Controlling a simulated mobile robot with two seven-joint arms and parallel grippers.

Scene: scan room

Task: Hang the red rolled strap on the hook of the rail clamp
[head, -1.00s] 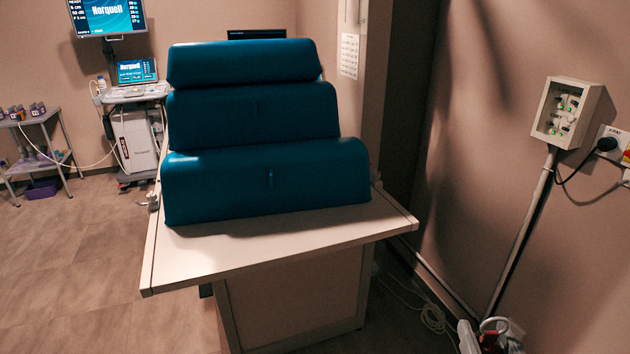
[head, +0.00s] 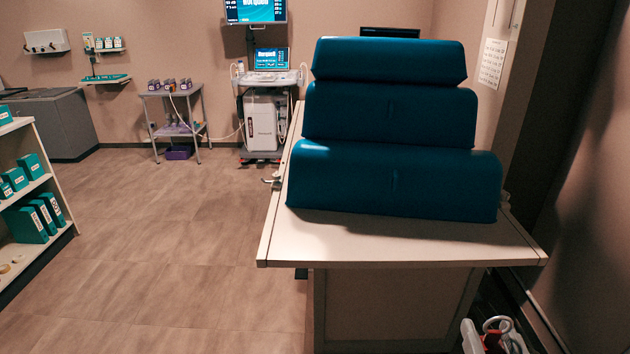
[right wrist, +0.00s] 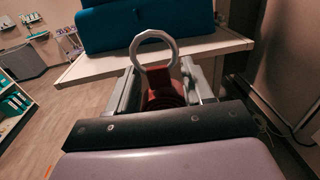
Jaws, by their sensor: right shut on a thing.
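My right gripper (head: 492,341) shows at the bottom right of the head view, partly cut off. In the right wrist view its fingers are shut on the red rolled strap (right wrist: 163,90). The strap has a pale ring (right wrist: 154,48) standing up beyond the fingertips; the ring also shows in the head view (head: 498,323). A small metal fitting (head: 272,180), seemingly the rail clamp, is at the left side of the couch, apart from my gripper. Its hook is too small to make out. My left gripper is not in view.
The pale couch (head: 400,244) carries blue stepped cushions (head: 394,178); its near edge lies beyond my right gripper. The floor (head: 180,260) left of the couch is clear. A shelf (head: 40,250) stands at far left; a trolley (head: 172,95) and scanner cart (head: 265,125) stand behind.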

